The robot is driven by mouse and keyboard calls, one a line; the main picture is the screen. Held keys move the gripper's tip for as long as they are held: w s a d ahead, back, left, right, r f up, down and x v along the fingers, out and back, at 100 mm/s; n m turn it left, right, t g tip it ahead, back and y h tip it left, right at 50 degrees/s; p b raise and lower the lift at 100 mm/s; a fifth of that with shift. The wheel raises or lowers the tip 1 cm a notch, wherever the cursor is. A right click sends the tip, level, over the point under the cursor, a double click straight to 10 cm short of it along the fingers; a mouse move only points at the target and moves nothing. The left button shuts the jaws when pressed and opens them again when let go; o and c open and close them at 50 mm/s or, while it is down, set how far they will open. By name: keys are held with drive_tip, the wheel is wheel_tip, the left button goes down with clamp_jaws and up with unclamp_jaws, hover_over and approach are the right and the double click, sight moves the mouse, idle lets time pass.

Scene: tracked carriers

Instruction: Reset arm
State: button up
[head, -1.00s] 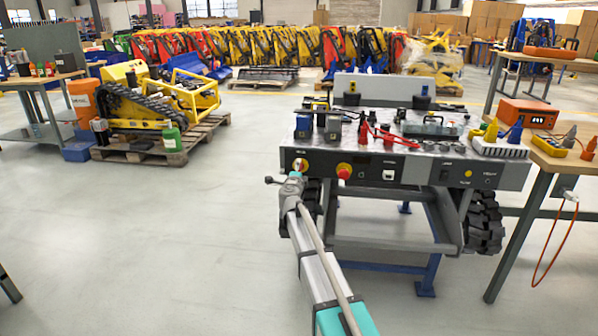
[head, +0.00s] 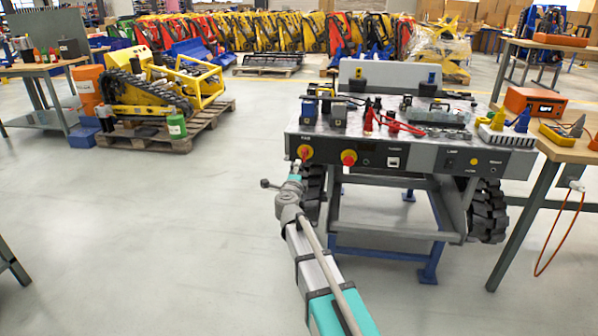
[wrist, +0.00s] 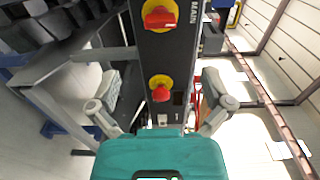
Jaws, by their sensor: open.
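A dark control panel on the front of the tracked carrier (head: 395,247) has a red-and-yellow main switch (head: 305,152) at its left and a red stop button (head: 348,157) to the right of it. My gripper (head: 296,170) is at the end of my arm, just in front of or below the main switch. In the wrist view my gripper (wrist: 160,82) is open, its two fingers spread and nothing between them. Beyond them are the stop button (wrist: 161,94) and, higher up, the main switch (wrist: 160,17). I cannot tell the exact gap to the panel.
The carrier's top holds red clamps (head: 390,122) and other parts. A wooden bench (head: 565,150) with an orange instrument (head: 535,103) stands close at the right. A yellow tracked machine (head: 145,100) sits on a pallet (head: 205,128) at the back left.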

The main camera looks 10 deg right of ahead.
idle(0.3)
drive_tip(key=s+a+f+n+y, duration=0.1)
drive_tip(key=s+a+n+y, duration=0.4)
drive_tip(key=a+n+y, duration=0.5)
drive_tip(key=s+d+f+n+g+y, duration=0.2)
drive_tip(key=s+f+n+g, duration=0.4)
drive_tip(key=s+f+n, duration=0.2)
drive_tip(key=s+d+f+n+g+h, duration=0.1)
drive_tip(key=s+d+f+g+h, duration=0.2)
drive_tip(key=s, duration=0.4)
drive_tip(key=s+d+f+n+g+h, duration=0.1)
drive_tip(key=s+d+f+g, duration=0.3)
drive_tip(key=s, duration=0.3)
drive_tip(key=s+d+f+n+g+h, duration=0.25)
drive_tip(key=s+d+g, duration=0.2)
drive_tip(key=s, duration=0.25)
wheel_tip(320, 180, up, 37)
drive_tip(key=p, duration=3.7)
drive_tip(key=shift+d+r+m, duration=0.15)
drive_tip(key=shift+d+m, duration=0.05)
drive_tip(key=shift+m, duration=0.25)
drive_tip(key=shift+w, duration=0.1)
